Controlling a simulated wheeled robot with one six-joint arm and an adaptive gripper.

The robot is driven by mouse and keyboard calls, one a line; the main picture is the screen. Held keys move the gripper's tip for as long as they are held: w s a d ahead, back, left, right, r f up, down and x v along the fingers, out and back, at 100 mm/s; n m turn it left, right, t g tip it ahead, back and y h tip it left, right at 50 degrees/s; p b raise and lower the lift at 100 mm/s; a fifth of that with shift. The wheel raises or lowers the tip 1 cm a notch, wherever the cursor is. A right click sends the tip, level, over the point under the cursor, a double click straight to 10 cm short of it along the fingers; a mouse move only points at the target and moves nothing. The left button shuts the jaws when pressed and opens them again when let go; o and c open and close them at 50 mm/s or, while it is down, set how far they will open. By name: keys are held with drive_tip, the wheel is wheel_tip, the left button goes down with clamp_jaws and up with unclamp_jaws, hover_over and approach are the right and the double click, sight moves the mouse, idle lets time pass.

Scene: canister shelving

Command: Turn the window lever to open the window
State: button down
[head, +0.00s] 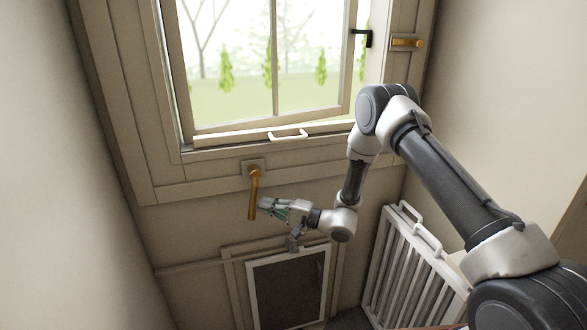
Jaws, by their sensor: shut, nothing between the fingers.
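The window (266,62) fills the upper middle of the head view, with bright trees behind its panes. Its sash looks swung slightly away from the frame at the right. An orange lever (254,196) hangs straight down from a square plate below the sill. Another orange lever (407,42) points sideways from a plate on the right part of the frame. A black handle (363,36) sits on the right edge of the window. My gripper (264,205) is shut and empty, just right of the lower lever's end; I cannot tell whether it touches.
A white handle (288,135) is on the bar at the sill. A dark framed panel (287,290) is low on the wall, with a rail (190,266) running to its left. A white slatted gate (405,265) stands at the right below my arm.

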drive_tip(key=shift+s+a+f, duration=0.1)
drive_tip(key=shift+s+a, duration=0.05)
drive_tip(key=shift+a, duration=0.05)
idle(0.4)
